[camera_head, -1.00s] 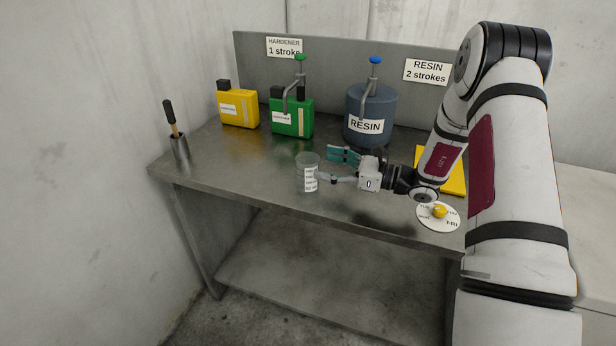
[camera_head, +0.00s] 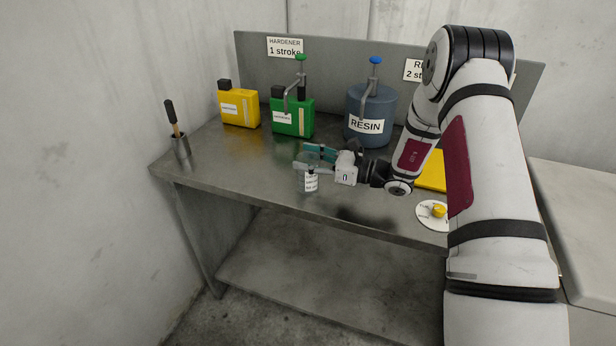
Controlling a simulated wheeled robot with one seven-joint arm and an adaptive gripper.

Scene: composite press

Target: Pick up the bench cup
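The bench cup (camera_head: 311,182) is a small clear cup with a white marked label, standing upright near the front of the grey metal bench (camera_head: 235,175). My gripper (camera_head: 308,158) reaches it from the right. A teal-padded finger is behind the cup's upper part and a grey finger crosses in front of it. The cup is between the fingers, and its rim is mostly hidden by them. I cannot tell whether the fingers touch the cup.
Behind stand a yellow container (camera_head: 238,107), a green hardener container (camera_head: 292,117) with a pump, and a blue resin drum (camera_head: 370,105) with a pump. A holder (camera_head: 181,147) with a black-handled tool stands left. A round white disc (camera_head: 430,222) and yellow sheet (camera_head: 432,172) lie right.

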